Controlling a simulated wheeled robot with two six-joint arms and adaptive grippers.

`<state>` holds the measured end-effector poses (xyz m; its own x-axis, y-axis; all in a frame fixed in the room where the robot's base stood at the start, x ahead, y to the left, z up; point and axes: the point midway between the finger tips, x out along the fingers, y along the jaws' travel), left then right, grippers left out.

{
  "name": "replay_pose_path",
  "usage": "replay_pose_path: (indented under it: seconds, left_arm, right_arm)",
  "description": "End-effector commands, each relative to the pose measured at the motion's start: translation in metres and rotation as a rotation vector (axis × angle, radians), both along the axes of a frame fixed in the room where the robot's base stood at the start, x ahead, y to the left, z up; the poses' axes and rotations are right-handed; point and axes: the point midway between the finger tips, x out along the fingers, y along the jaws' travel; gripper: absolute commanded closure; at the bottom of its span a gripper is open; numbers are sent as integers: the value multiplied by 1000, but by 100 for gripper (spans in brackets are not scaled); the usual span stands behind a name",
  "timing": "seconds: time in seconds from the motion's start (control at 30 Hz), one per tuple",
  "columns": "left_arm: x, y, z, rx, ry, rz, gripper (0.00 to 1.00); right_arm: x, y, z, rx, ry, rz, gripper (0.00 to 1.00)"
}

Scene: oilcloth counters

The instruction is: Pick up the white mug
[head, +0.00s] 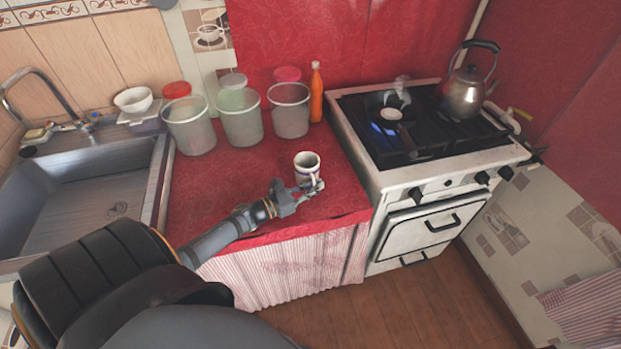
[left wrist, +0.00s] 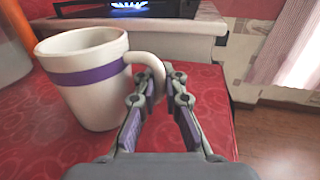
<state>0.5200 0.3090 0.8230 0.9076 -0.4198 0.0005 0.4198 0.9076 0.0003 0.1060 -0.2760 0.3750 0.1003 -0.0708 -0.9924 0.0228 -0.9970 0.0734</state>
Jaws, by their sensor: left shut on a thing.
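The white mug (head: 306,164) stands upright on the red oilcloth counter (head: 222,193), near its front edge. In the left wrist view the mug (left wrist: 88,95) has a purple band, and its handle (left wrist: 148,62) faces my gripper. My left gripper (head: 308,190) reaches the mug from the front. In the left wrist view the fingers of my left gripper (left wrist: 158,85) are closed around the handle. The mug appears to rest on the cloth. My right gripper is not in view.
Several plastic containers (head: 240,118) and an orange bottle (head: 316,93) stand behind the mug. A stove (head: 430,165) with a lit burner, a smoking pan and a kettle (head: 464,92) is at the right. A sink (head: 95,200) is at the left. The counter left of the mug is clear.

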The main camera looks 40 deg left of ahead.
Motion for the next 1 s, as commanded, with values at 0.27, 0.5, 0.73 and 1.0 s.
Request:
replay_pose_path:
  seconds: [0.27,0.5,0.73,1.0]
  left_arm:
    - [0,0,12,1,-2,0,100]
    - [0,0,39,2,-2,-2,100]
    - [0,0,66,1,-2,-2,100]
    - [0,0,90,1,-2,-2,100]
  right_arm:
    - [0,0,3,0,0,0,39]
    - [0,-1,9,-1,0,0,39]
    - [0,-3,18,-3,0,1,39]
    - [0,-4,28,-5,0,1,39]
